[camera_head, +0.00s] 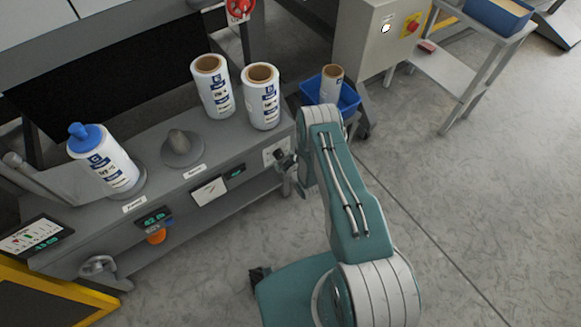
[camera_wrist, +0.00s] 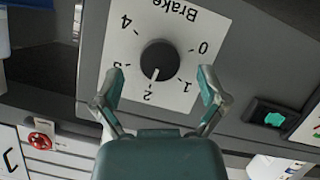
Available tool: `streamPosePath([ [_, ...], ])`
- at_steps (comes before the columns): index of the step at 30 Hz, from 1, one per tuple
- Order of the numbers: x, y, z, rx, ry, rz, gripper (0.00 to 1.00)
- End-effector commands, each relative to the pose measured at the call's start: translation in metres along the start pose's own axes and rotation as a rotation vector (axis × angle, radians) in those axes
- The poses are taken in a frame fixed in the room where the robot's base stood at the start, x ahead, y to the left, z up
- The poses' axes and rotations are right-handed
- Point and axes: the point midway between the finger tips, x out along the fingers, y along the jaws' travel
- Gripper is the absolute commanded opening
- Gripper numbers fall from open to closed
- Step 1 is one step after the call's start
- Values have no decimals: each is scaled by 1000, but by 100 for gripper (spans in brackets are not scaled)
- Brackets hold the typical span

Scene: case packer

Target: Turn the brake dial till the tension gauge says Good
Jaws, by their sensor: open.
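The brake dial (camera_wrist: 159,60) is a round black knob on a white plate marked "Brake" with numbers 0 to 4, upside down in the wrist view. Its white pointer line points about at the 2. My gripper (camera_wrist: 160,76) is open, one finger on each side of the knob's lower part; I cannot tell whether they touch it. In the head view my gripper (camera_head: 286,162) is at the bench's right end, by the white brake plate (camera_head: 270,153). A white gauge panel (camera_head: 209,192) on the bench front may be the tension gauge; its reading is too small to tell.
Film rolls (camera_head: 213,87) stand on the grey bench (camera_head: 222,150), and a roll with a blue top (camera_head: 100,160) sits at its left. A blue bin (camera_head: 348,100) is behind my arm.

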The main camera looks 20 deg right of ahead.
Motion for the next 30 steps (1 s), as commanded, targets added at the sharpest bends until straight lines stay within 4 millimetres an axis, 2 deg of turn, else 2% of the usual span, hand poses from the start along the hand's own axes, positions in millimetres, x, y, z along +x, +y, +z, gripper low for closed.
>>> streamPosePath([
  [9, -59, 1, 0, 2, -2, 2, 92],
  [15, -85, 0, 0, 0, -1, 1, 92],
  [19, -91, 0, 0, -1, 0, 1, 92],
  [30, -91, 0, 0, -1, 0, 0, 92],
])
